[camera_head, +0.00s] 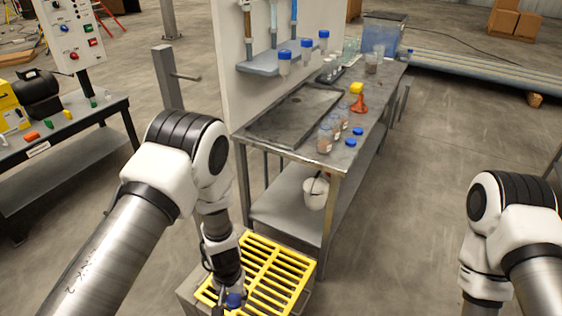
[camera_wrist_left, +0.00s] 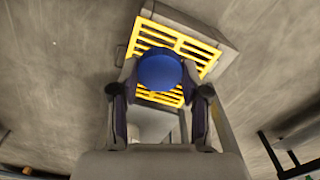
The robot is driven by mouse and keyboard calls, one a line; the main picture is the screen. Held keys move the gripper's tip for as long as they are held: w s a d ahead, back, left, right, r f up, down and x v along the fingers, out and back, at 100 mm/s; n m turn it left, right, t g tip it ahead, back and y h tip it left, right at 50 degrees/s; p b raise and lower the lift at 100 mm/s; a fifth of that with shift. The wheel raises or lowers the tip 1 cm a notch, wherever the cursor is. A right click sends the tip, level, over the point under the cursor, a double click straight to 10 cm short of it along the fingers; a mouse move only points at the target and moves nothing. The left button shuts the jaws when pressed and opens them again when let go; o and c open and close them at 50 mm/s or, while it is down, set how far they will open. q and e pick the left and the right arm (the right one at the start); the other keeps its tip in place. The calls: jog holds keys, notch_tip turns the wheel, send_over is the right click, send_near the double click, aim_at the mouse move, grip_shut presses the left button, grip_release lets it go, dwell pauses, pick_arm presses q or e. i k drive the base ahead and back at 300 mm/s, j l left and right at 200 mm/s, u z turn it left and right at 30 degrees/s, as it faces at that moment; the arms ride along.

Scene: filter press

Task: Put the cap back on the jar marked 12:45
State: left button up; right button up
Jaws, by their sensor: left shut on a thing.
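My left gripper (camera_head: 228,296) is low over the yellow grating at the bottom of the head view. It is shut on a round blue cap (camera_wrist_left: 160,70), which also shows in the head view (camera_head: 235,299). I cannot see whether anything hangs below the cap. Three small jars with brownish contents stand in a row on the steel table, the nearest jar (camera_head: 325,141) at the front. They look uncapped. Two blue caps, a near one (camera_head: 351,142) and a far one (camera_head: 358,131), lie right of them. The time marks are too small to read. My right gripper is out of view.
The yellow grating (camera_head: 272,262) tops a grey box left of the steel table's near end (camera_head: 300,151). A white bucket (camera_head: 316,193) is below. Floor right of the table is clear.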

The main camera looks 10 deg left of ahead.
aim_at(325, 138)
jog(key=i+j, duration=0.3)
jog(key=j, duration=0.2)
jog(key=i+j+u, duration=0.15)
jog(key=j, duration=0.35)
jog(key=i+j, duration=0.45)
